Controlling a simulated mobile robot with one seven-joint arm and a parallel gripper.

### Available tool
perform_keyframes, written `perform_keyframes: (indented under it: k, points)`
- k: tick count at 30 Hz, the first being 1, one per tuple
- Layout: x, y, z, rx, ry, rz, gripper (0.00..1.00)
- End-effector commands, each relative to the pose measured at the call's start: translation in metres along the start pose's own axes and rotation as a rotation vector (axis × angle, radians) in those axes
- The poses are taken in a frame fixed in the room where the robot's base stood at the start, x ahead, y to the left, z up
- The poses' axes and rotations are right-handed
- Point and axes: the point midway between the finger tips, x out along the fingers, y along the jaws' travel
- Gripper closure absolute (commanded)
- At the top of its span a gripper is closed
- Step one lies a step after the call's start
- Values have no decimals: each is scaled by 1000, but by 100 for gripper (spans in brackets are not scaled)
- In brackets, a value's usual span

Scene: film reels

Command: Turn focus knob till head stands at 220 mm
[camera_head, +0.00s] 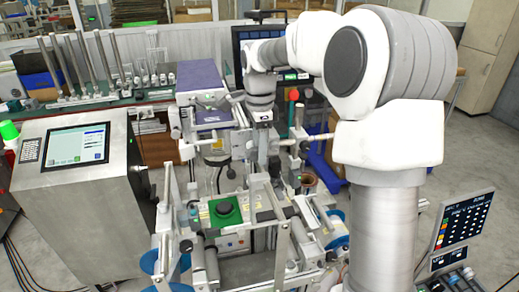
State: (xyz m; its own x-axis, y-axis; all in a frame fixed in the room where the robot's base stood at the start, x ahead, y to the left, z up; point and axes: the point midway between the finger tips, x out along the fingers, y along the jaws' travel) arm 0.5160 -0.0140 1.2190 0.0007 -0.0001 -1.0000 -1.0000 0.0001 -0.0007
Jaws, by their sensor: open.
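My gripper (262,121) hangs from my white arm near the middle, pointing down among metal posts and rods. It is open; its fingertips are small, and I see nothing held between them. A purple-topped box-shaped head (199,76) stands left of it. A black round knob (225,208) sits on a green plate below and left of my gripper, clearly apart from it. A red ball-topped lever (293,95) stands to its right. I cannot tell which part is the focus knob. No 220 mm scale reading is legible.
A steel cabinet with a screen (77,146) stands at the left. A frame with rollers and blue reels (160,265) fills the lower middle. A dark monitor (463,220) is at the right. A green bench (90,108) with posts is behind. Space around my gripper is crowded.

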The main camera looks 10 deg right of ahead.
Motion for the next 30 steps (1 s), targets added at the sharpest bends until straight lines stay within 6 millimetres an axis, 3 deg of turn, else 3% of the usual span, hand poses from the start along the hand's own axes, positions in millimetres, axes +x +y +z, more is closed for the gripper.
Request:
perform_keyframes:
  k: [5, 13, 23, 30]
  points:
    - [0, 0, 0, 0, 0, 0, 53]
    - [0, 1, 0, 0, 0, 4, 100]
    - [1, 2, 0, -1, 17, 10, 100]
    - [1, 2, 4, -6, 119, 10, 100]
